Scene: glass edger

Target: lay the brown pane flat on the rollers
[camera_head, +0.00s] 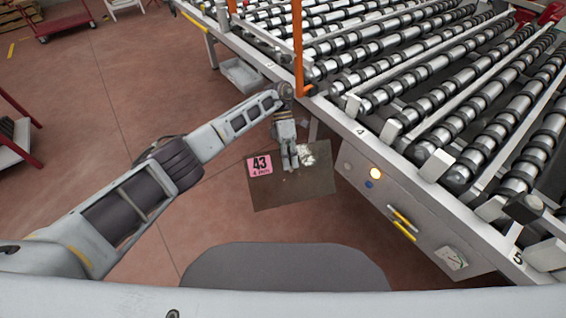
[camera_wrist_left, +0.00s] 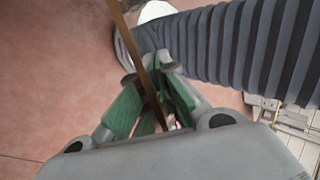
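The brown pane (camera_head: 290,190), with a pink label marked 43 at its upper left, shows beside the roller table, below the level of the rollers (camera_head: 440,85). My left gripper (camera_head: 290,163) is at its upper edge. In the left wrist view the pane (camera_wrist_left: 147,70) shows edge-on as a thin brown strip between the green finger pads of the left gripper (camera_wrist_left: 155,105). The gripper is shut on it. The gripper hides part of the pane's upper edge. My right gripper is in neither view.
An orange post (camera_head: 298,45) stands at the roller table's near edge, close to my left arm. A red cart (camera_head: 60,22) stands far left. Open floor lies at left.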

